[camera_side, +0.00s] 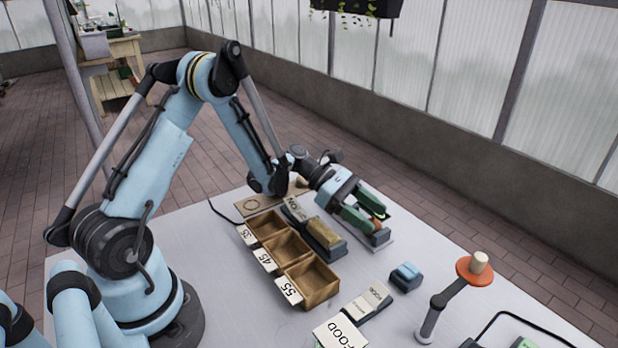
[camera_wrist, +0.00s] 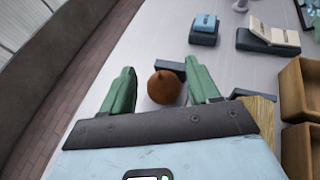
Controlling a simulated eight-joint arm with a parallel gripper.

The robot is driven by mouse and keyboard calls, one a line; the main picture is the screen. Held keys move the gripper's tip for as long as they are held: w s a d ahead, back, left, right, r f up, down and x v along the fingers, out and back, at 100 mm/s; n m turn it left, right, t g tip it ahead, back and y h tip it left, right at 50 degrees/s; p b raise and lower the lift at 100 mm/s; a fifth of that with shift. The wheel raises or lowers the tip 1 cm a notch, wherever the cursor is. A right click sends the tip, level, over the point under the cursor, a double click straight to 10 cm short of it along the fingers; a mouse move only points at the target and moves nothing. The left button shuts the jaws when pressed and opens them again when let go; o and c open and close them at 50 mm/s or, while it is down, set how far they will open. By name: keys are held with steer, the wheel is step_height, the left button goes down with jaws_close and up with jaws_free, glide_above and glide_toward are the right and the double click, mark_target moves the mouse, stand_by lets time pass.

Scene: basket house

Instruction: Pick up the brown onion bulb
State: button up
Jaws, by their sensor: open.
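The brown onion bulb (camera_wrist: 164,88) is round with a small pointed tip. In the wrist view it lies between the two green fingers of my gripper (camera_wrist: 160,82), closer to the right finger, with a gap on the left side. A dark holder (camera_side: 380,238) stands right by the fingertips.
Three wooden boxes (camera_side: 318,300) with number cards stand left of my gripper, beside a dark tray holding a tan block (camera_side: 324,232). A blue item on a dark base (camera_side: 405,275), a sign stand (camera_side: 366,303) and an orange-topped post (camera_side: 475,271) stand nearer the front right.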

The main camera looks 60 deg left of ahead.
steer(key=shift+c, duration=0.2)
steer(key=shift+f, duration=0.1)
jaws_close()
stand_by(0.4)
steer(key=shift+r, duration=0.6)
step_height(320, 180, up, 3)
steer(key=shift+r, duration=0.15)
steer(key=s+d+r, duration=0.6)
steer(key=d, duration=0.3)
steer(key=shift+s+d+r, duration=0.25)
steer(key=shift+d+r, duration=0.1)
steer(key=shift+d, duration=0.05)
